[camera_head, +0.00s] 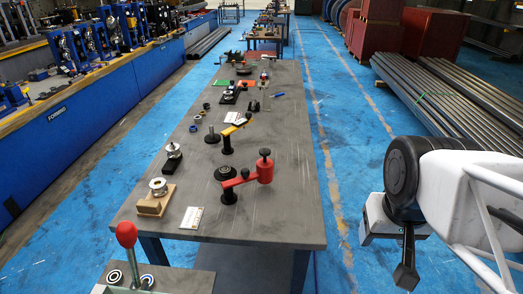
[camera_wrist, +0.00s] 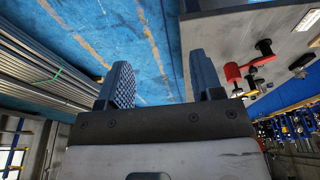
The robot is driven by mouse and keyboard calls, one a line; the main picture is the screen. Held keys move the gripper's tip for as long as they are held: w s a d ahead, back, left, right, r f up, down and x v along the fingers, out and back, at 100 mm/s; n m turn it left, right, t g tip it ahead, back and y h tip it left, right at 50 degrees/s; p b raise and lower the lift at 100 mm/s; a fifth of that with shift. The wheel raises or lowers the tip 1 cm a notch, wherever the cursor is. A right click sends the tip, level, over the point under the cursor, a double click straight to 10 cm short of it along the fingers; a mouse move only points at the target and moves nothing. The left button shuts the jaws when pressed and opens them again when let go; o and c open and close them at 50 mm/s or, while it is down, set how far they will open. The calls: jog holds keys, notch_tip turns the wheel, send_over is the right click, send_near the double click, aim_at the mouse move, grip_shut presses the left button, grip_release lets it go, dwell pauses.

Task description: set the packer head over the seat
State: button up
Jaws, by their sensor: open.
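A red swing arm (camera_head: 243,180) stands on a dark post near the front of the grey table. Its right end carries a red cylindrical head (camera_head: 265,168) with a dark knob on top; I take this as the packer head. A round black stepped piece (camera_head: 227,173) sits just left of it and may be the seat; the head is beside it, not above it. The red arm (camera_wrist: 243,68) also shows upper right in the wrist view. My gripper (camera_wrist: 163,84) is open and empty, over the blue floor right of the table, apart from the red arm.
A yellow swing arm (camera_head: 234,130) stands behind the red one. A wooden block with a metal spool (camera_head: 157,193) and a white card (camera_head: 191,218) lie near the front. A red-knobbed lever (camera_head: 127,235) rises at the lower left. Metal pipes (camera_head: 450,97) lie at right.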

jog(key=w, duration=0.1)
jog(key=m+g, duration=0.3)
jog(key=m, duration=0.1)
send_over(245, 170)
jog(key=f, duration=0.9)
jog(key=shift+s+d+f, duration=0.2)
jog(key=shift+d+f, duration=0.05)
jog(key=shift+f, duration=0.05)
jog(key=shift+w+a+f, duration=0.2)
jog(key=shift+a, duration=0.1)
jog(key=shift+f, duration=3.85)
